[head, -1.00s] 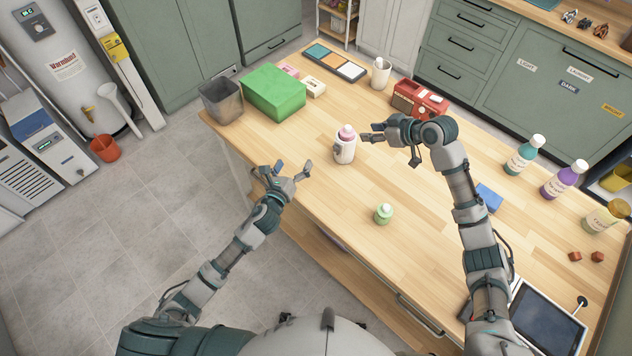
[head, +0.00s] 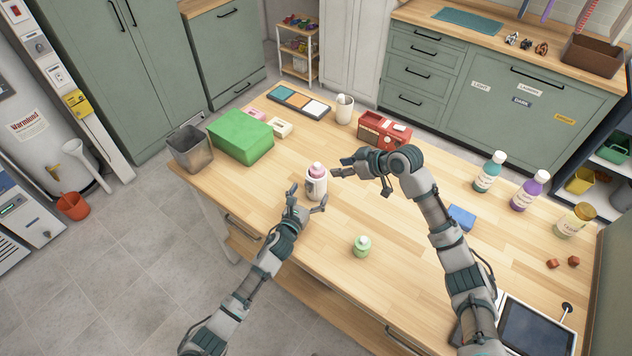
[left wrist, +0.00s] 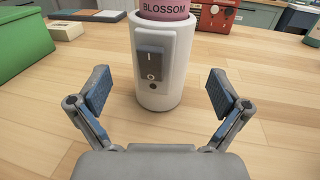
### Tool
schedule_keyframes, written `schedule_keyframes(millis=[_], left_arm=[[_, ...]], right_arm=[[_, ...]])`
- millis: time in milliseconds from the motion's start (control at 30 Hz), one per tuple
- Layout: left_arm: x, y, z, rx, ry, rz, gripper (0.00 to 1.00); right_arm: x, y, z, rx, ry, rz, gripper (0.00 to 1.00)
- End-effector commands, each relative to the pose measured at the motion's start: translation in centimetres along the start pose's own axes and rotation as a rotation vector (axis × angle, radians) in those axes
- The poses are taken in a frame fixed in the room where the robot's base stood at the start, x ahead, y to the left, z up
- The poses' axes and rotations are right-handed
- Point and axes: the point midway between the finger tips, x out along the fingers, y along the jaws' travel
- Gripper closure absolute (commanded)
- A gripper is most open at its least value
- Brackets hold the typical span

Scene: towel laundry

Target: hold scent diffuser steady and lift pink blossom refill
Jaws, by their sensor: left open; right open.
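The white scent diffuser (head: 316,188) stands upright on the wooden table; its front switch shows in the left wrist view (left wrist: 163,85). The pink blossom refill (head: 317,170) sits in its top, and its "BLOSSOM" label (left wrist: 166,9) is cut off by the upper edge of the left wrist view. My left gripper (head: 309,200) is open just in front of the diffuser, with its fingers (left wrist: 160,92) apart on either side of it and not touching. My right gripper (head: 341,169) is open to the right of the diffuser, near the refill's height, apart from it.
A green refill bottle (head: 362,246) stands nearer the front edge. A green box (head: 240,137) and a grey bin (head: 189,149) are at the left. A red radio (head: 383,131) and a white cup (head: 344,109) stand behind. Several bottles, including a purple one (head: 530,190), are at the right.

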Motion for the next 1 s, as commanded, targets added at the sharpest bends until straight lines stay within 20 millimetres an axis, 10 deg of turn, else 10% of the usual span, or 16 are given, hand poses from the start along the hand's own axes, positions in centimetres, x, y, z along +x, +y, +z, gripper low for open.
schedule_keyframes(millis=[300,700,1000], left_arm=[[4.5,0.0,0.0,-0.001,0.001,0.001,0.0],[5.0,0.0,0.0,-0.001,0.0,0.0,0.03],[5.0,0.0,0.0,-0.001,0.001,0.0,0.76]], right_arm=[[0.0,0.0,0.0,0.0,0.0,0.0,0.58],[0.0,-0.1,0.0,0.0,0.0,0.0,0.58],[0.0,0.0,0.0,0.0,0.0,0.0,0.58]])
